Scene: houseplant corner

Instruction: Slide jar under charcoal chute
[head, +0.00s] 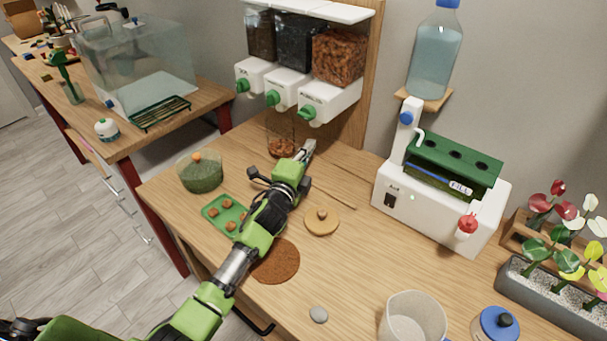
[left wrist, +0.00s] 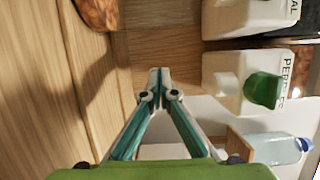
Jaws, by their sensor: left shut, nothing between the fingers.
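A clear glass jar (head: 281,147) with reddish-brown bits in its bottom stands on the wooden bench below the dispensers. Part of the jar's contents (left wrist: 97,12) shows at the top left of the left wrist view. The charcoal dispenser (head: 291,45) is the middle one, with black filling and a white chute (head: 285,92) with a green knob. My left gripper (head: 308,148) is shut and empty, low at the jar's right side; I cannot tell if it touches the jar. Its fingertips (left wrist: 158,76) meet in the left wrist view. My right gripper is not in view.
The pebble dispenser (head: 338,58) hangs on the right, its green knob (left wrist: 263,91) close to my gripper. A moss bowl (head: 201,173), green tray (head: 224,214), cork disc (head: 322,221) and brown mat (head: 276,262) lie near my arm. A white machine (head: 433,212) stands right.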

